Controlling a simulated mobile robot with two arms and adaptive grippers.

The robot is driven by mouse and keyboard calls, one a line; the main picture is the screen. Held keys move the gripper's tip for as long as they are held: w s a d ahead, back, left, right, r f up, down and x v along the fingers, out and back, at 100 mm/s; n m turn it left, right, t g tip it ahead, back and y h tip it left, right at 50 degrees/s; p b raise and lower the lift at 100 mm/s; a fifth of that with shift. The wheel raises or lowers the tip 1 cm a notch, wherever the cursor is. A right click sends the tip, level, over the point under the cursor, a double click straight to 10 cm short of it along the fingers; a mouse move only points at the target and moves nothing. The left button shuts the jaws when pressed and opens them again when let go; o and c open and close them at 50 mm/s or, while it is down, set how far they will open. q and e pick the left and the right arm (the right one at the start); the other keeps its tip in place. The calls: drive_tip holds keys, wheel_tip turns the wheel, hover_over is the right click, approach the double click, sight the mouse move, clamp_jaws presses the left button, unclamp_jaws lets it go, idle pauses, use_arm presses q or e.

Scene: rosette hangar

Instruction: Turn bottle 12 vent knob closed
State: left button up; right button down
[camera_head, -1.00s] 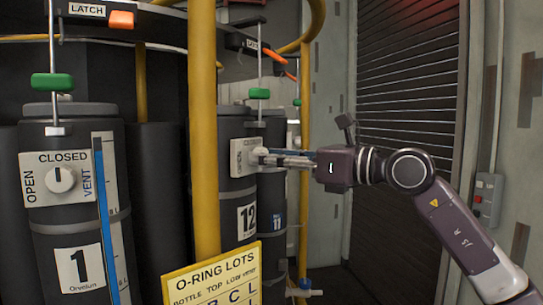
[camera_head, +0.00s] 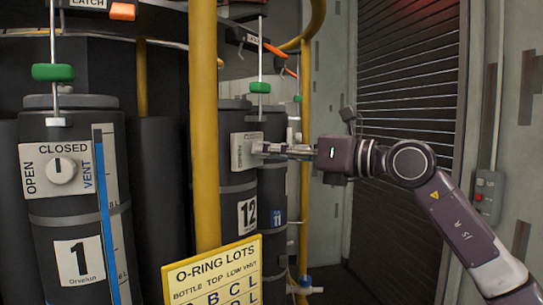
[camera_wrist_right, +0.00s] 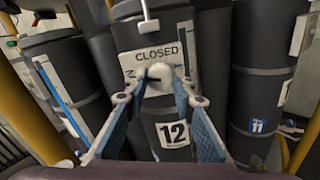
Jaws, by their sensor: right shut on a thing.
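Bottle 12 (camera_head: 238,190) is a dark upright cylinder behind the yellow post, with a white "12" label. Its pale vent plate (camera_head: 238,158) faces right. In the right wrist view the plate (camera_wrist_right: 131,62) reads "CLOSED" at its top; its other words are mostly covered. The round white vent knob (camera_wrist_right: 158,73) is at the plate's middle, with a dark mark that looks roughly sideways. My right gripper (camera_head: 264,149) reaches in from the right; its blue-padded fingers (camera_wrist_right: 160,84) are shut on the knob from both sides. My left gripper is not in view.
Bottle 1 (camera_head: 75,215) stands at the left with its own vent knob (camera_head: 61,171). A yellow post (camera_head: 204,120) and an O-ring lots sign (camera_head: 213,275) stand just left of bottle 12. Bottle 11 (camera_wrist_right: 258,85) is close on the right. A shutter (camera_head: 405,80) is behind my arm.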

drive_tip(key=shift+r+m+b, duration=0.1)
drive_tip(key=shift+m+b, duration=2.7)
drive_tip(key=shift+m, duration=4.8)
drive_tip(key=c, duration=1.6)
unclamp_jaws()
drive_tip(key=shift+d, duration=0.1)
drive_tip(key=v, duration=1.2)
